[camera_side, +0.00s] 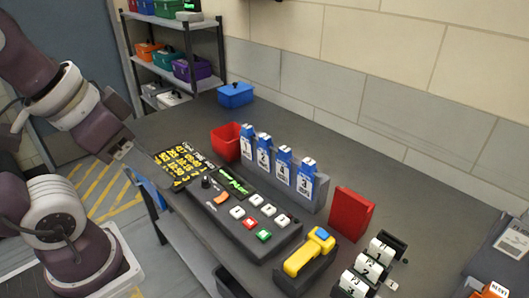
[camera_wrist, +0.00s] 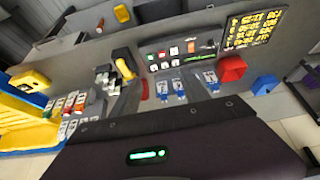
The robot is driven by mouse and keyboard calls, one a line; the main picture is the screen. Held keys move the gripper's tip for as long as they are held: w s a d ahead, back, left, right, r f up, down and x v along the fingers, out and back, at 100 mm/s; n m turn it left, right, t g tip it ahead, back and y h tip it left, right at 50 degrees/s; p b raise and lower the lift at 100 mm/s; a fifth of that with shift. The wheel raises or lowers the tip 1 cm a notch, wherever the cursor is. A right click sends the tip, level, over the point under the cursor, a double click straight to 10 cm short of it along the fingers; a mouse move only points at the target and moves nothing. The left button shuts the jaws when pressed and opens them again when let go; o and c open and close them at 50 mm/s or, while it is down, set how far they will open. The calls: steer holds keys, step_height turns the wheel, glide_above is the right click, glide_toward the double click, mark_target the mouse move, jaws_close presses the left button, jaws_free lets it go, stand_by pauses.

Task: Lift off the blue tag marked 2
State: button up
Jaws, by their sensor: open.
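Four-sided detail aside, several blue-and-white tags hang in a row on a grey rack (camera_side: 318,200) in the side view. The tag marked 2 (camera_side: 264,157) is second from the left, between the tag marked 1 (camera_side: 247,145) and one that reads like 4 (camera_side: 283,168). The tag at the right end reads like 3 (camera_side: 305,182). In the wrist view the tags are small; by its place from the red bin, the tag marked 2 (camera_wrist: 194,86) is second from the right. My gripper (camera_side: 143,164) is open, left of the rack and apart from the tags.
A red bin (camera_side: 226,143) stands left of the rack and a red block (camera_side: 351,213) to its right. A control panel (camera_side: 240,215) with buttons and a yellow-black device (camera_side: 305,262) lie in front. A blue box (camera_side: 235,95) is at the back.

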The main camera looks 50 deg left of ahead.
steer(key=w+a+r+m+g, duration=0.15)
steer(key=w+r+m, duration=0.3)
steer(key=w, duration=0.65)
steer(key=m+g, duration=0.3)
steer(key=m, duration=0.9)
glide_above(266, 136)
steer(key=s+d, duration=0.1)
steer(key=d, duration=0.1)
step_height(266, 136, down, 14)
steer(key=f, duration=0.1)
steer(key=w+a+f+m, duration=0.1)
steer(key=f, duration=0.1)
steer(key=shift+w+a+m, duration=0.25)
steer(key=shift+a, duration=0.05)
steer(key=f, duration=0.6)
steer(key=shift+s+a+f, duration=0.15)
steer(key=shift+a+f, duration=0.1)
steer(key=shift+f, duration=0.25)
jaws_close()
